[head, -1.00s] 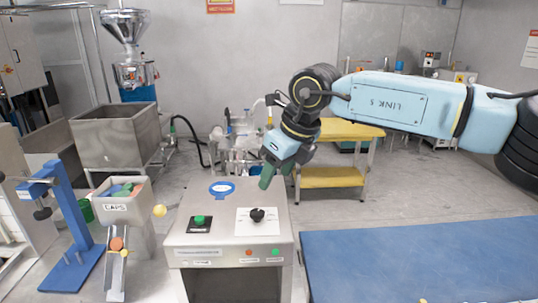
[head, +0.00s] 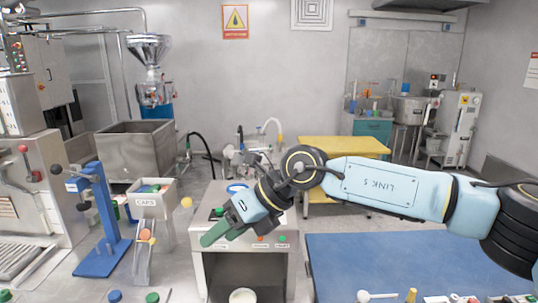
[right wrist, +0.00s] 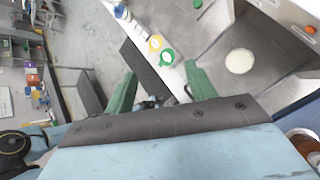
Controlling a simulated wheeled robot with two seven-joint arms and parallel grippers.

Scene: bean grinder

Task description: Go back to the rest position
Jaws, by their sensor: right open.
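My right arm reaches in from the right in the head view. Its right gripper (head: 213,233) has green fingers, pointing down and left across the front of the steel machine (head: 250,258). In the right wrist view, the right gripper (right wrist: 161,88) has its two green fingers spread apart, with nothing held between them. The arm hides much of the machine's top; whether the gripper touches the machine cannot be told. My left gripper is not in view.
A white round object (head: 243,296) sits in the machine's lower opening. A caps bin (head: 152,205) and blue lever stand (head: 98,235) are at left. A blue-topped table (head: 420,262) lies under the arm at right. A yellow bench (head: 345,146) stands behind.

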